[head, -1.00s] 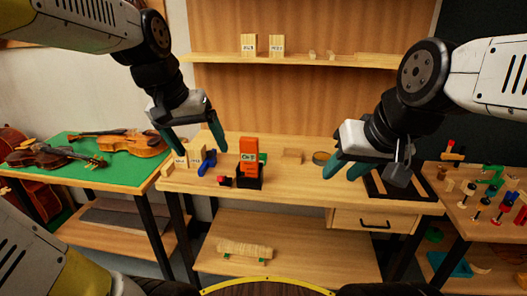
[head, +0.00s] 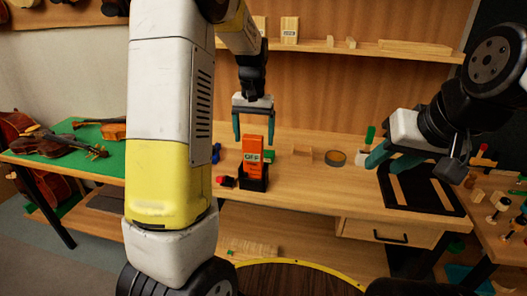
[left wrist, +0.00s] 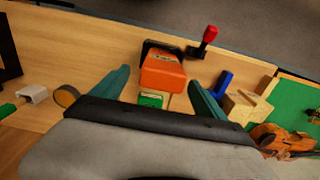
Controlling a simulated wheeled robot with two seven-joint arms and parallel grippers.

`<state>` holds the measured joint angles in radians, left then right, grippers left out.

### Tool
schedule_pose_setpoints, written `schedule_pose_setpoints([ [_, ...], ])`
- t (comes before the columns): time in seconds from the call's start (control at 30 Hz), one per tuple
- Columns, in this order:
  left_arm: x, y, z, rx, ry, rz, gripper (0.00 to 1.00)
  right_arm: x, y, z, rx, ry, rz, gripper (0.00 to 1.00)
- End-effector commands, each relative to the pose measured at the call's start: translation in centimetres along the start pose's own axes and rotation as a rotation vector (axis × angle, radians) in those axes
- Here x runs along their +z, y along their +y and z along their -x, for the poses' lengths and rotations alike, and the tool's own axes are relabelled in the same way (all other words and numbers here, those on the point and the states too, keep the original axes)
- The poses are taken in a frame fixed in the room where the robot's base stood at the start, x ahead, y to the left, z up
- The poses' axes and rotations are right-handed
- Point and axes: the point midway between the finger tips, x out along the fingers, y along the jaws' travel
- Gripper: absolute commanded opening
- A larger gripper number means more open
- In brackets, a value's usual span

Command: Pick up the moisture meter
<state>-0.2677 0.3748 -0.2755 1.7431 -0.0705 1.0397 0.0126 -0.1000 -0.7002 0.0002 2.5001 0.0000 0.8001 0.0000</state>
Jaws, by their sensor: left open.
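The moisture meter (head: 251,158) is orange with a small grey display and stands upright in a black holder (head: 254,183) on the workbench. In the left wrist view the meter (left wrist: 163,72) shows between and beyond the fingertips. My left gripper (head: 254,139) is open and empty, pointing down, with a finger to each side of the meter's top in the head view. I cannot see contact. My right gripper (head: 388,162) is over the right part of the bench, its teal fingers apart with nothing seen between them.
A red-ended tool (head: 226,181) lies left of the holder, and a blue item (head: 216,153) is behind it. A green item (left wrist: 151,100) is close to the meter. A tape roll (head: 335,158) and a black framed tray (head: 425,190) are to the right. A shelf (head: 350,51) runs above.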

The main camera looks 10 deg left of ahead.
Motion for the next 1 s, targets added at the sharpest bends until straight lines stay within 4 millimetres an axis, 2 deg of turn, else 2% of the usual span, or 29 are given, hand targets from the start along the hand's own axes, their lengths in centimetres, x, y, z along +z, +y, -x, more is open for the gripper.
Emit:
schedule_pose_setpoints([
  [0.1,0.5,-0.1,-1.9,0.000,-0.004,-0.001,0.84,0.0,0.0,0.0,0.000,0.000,0.000,0.36],
  [0.3,0.5,-0.2,-4.3,0.000,-0.002,-0.001,0.84,0.0,0.0,0.0,0.000,0.000,0.000,0.36],
  [0.57,0.5,-0.2,-4.5,0.001,0.001,0.000,0.84,0.0,0.0,0.0,0.000,0.000,0.000,0.36],
  [0.9,0.5,-0.2,-4.5,0.001,0.001,-0.001,0.19,0.0,0.0,0.0,0.000,0.000,0.000,0.36],
  [0.97,0.5,-0.2,-4.5,0.001,0.001,-0.001,0.07,0.0,0.0,0.0,0.000,0.000,0.000,0.36],
  [1.0,0.5,-0.2,-4.4,0.001,0.001,-0.001,0.05,0.0,0.0,0.0,0.000,0.000,0.000,0.36],
])
